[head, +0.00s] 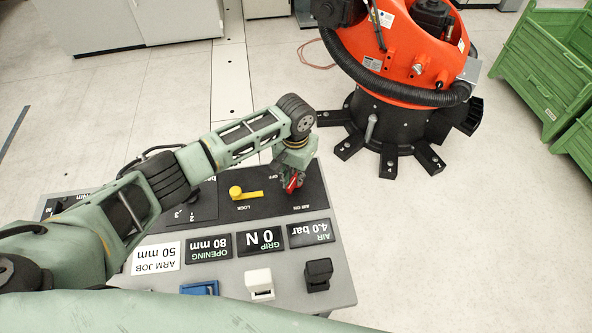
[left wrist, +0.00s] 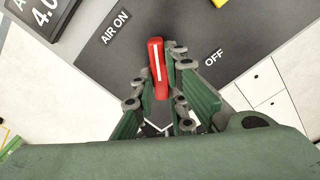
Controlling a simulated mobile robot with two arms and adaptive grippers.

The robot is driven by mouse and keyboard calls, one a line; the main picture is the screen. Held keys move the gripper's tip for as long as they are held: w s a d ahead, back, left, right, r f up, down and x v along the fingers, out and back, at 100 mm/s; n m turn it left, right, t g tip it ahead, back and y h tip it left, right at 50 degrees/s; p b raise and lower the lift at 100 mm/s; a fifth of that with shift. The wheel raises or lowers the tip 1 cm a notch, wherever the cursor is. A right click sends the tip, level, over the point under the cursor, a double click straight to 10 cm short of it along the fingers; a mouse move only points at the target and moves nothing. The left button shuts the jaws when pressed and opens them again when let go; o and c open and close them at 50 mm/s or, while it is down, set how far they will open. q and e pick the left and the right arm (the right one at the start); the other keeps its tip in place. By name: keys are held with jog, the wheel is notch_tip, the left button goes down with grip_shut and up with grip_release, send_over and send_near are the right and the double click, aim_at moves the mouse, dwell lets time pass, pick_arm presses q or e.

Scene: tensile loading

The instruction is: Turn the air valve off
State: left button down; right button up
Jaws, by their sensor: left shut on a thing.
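The air valve's red handle (head: 291,183) stands on the dark panel at the right end of the grey console, mostly hidden by my left gripper in the head view. In the left wrist view the red handle (left wrist: 158,72), with a white line along it, points up in the picture, between the AIR ON label (left wrist: 115,28) at left and the OFF label (left wrist: 214,57) at right. My left gripper (head: 294,178) reaches down onto the handle. Its green fingers (left wrist: 160,82) are shut on the handle, one on each side. My right gripper is in neither view.
A yellow lock lever (head: 243,194) lies left of the valve. The console shows an AIR 4.0 bar plate (head: 311,233) and a GRIP 0 N plate (head: 262,241). Black (head: 318,274) and white (head: 259,284) blocks stand in front. An orange robot (head: 405,60) stands behind; green crates (head: 545,75) are at right.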

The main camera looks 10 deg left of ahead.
pick_arm(q)
jog(key=m+p, duration=0.1)
jog(key=m, duration=0.1)
jog(key=shift+a+r+m, duration=0.1)
jog(key=shift+m, duration=0.3)
jog(key=m, duration=0.2)
jog(key=shift+w+a+m+p, duration=0.1)
jog(key=shift+m+p, duration=0.3)
jog(key=m, duration=0.4)
jog(key=shift+w+m, duration=0.15)
jog(key=shift+m, duration=0.15)
jog(key=c, duration=1.8)
grip_release()
jog(key=shift+o, duration=0.2)
jog(key=shift+a, duration=0.1)
notch_tip(320, 180, up, 12)
